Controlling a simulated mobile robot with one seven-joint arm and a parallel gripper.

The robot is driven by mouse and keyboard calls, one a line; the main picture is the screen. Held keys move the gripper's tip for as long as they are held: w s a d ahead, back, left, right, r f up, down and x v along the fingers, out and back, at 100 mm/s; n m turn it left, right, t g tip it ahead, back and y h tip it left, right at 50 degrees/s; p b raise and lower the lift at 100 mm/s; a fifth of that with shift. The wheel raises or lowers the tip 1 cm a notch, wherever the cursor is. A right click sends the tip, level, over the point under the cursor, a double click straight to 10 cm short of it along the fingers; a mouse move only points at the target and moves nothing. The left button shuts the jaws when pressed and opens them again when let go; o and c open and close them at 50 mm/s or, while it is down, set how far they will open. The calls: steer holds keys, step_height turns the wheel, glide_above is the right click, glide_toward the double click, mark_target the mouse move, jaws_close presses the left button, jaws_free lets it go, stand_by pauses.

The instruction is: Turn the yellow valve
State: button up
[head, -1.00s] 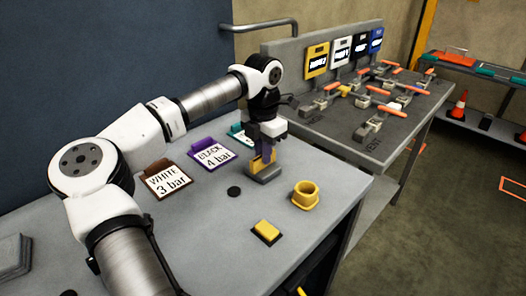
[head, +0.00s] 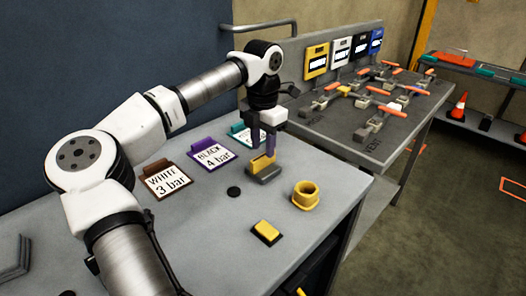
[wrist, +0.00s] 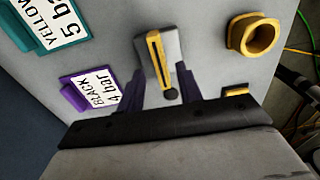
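A yellow bar (head: 262,162) with a dark slot stands on a grey block (head: 266,175) on the near bench. In the wrist view the slotted yellow bar (wrist: 156,62) shows ahead of the fingers, lying between their lines. I cannot tell whether this is the yellow valve. My gripper (head: 264,152) points down just above it, with its two purple fingers apart and nothing between them. On the far table are several valves with orange handles (head: 391,108), below a yellow plate (head: 316,62); their details are too small to tell.
White, black and blue plates stand at the far table.

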mark_target(263, 155)
step_height(263, 155, up, 11)
steer(key=shift+b, duration=0.3)
